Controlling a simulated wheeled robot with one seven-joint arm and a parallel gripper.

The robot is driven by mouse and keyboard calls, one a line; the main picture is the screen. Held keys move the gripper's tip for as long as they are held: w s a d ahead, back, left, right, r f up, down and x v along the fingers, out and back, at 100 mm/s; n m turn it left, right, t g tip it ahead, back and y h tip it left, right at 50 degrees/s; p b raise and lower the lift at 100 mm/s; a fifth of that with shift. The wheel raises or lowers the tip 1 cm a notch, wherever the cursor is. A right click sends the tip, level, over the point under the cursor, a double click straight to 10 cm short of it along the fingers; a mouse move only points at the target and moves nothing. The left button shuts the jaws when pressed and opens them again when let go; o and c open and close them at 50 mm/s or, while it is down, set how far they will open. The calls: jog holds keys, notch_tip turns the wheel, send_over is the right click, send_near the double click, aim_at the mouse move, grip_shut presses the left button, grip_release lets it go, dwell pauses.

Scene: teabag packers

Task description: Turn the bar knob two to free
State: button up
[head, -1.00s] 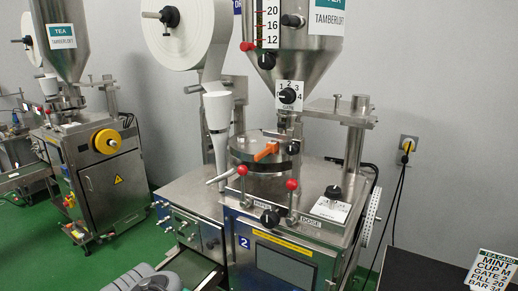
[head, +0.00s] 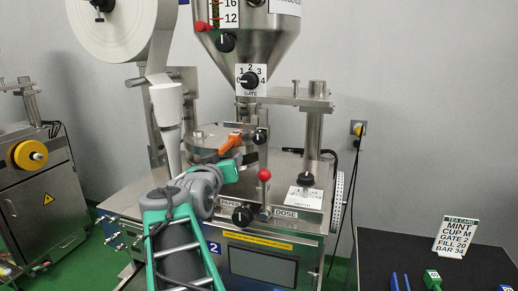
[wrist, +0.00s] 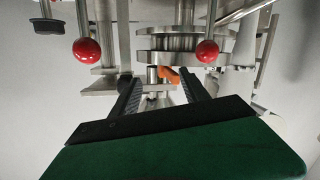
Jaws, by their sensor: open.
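Machine two, marked by a blue "2" plate (head: 214,248), stands ahead. I cannot read a "bar" label, so I cannot tell which knob is the bar knob. One black knob (head: 306,180) stands above a white printed plate on the right; a black knob also shows at upper left in the wrist view (wrist: 47,26). Another black knob (head: 242,215) sits on the front between the PAPER and DOSE labels. My gripper (head: 249,160) is open and empty, before the round turntable and left of these right-hand parts. In the wrist view, my gripper's fingers (wrist: 156,76) are apart.
A red-ball lever (head: 264,175) stands close by; two red balls flank my fingers in the wrist view. An orange handle (head: 230,142) lies on the turntable (head: 200,138). The gate knob (head: 249,81) is higher. A dark table (head: 430,268) with a tea card (head: 456,236) is right.

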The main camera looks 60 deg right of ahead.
aim_at(258, 139)
jog(key=s+d+r+m+g+h, duration=0.2)
jog(key=s+d+r, duration=0.2)
jog(key=s, duration=0.1)
jog(key=d, duration=0.2)
jog(key=d+p, duration=0.1)
jog(key=d, duration=0.2)
jog(key=d+p, duration=0.1)
jog(key=d, duration=0.1)
jog(key=shift+w+d+f, duration=0.1)
jog(key=shift+w+d, duration=0.25)
jog(key=shift+w, duration=0.05)
grip_shut()
